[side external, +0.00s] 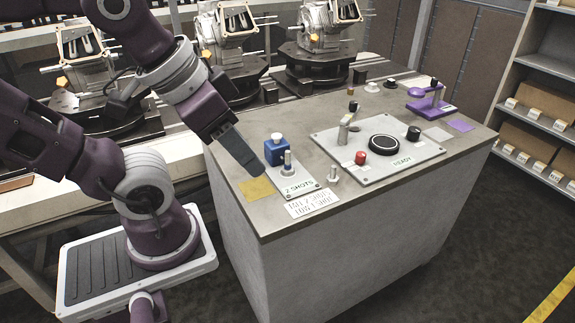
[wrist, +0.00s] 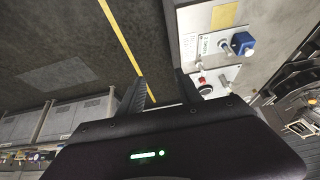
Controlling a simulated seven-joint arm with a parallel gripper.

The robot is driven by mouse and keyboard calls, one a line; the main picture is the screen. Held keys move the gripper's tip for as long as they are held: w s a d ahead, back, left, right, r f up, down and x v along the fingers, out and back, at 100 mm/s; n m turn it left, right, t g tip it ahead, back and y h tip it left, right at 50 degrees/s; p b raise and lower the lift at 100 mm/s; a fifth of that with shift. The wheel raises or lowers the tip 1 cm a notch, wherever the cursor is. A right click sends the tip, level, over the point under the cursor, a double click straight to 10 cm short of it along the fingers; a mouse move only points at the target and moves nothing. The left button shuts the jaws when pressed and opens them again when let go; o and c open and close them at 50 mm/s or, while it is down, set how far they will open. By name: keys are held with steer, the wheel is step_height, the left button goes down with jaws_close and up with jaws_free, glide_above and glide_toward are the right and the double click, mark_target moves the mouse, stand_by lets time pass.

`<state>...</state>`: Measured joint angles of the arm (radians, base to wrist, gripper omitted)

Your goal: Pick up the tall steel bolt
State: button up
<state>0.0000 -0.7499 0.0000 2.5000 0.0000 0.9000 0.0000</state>
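A small upright steel piece, bolt-like (side external: 333,173), stands on the grey counter between the two panels. A taller steel post (side external: 344,131) rises from the READY panel; I cannot tell for sure which is the tall steel bolt. My gripper (side external: 250,168) hangs at the counter's left end, left of the blue block (side external: 276,151). In the wrist view its two fingers (wrist: 162,92) are spread apart with nothing between them. The blue block also shows there (wrist: 242,43), to the right of the fingers.
The READY panel (side external: 405,171) holds a red button (side external: 361,158) and a black dial (side external: 384,144). A purple stand (side external: 430,103) is farther right. A yellow square (side external: 257,189) lies near my gripper.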

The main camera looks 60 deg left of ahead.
mark_target(289, 155)
steer(key=w+a+f+m+g+y, duration=0.6)
steer(key=w+a+f+m+y, duration=0.8)
steer(key=w+a+f+m, duration=0.65)
steer(key=a+f+n, duration=0.1)
steer(key=a, duration=0.1)
steer(key=a+f+n, duration=0.1)
steer(key=f, duration=0.1)
steer(key=shift+w+a+n, duration=0.15)
steer(key=shift+a+n, duration=0.1)
steer(key=shift+a, duration=0.1)
steer(key=shift+a+f, duration=0.1)
steer(key=shift+a, duration=0.4)
steer(key=shift+c, duration=0.4)
jaws_close()
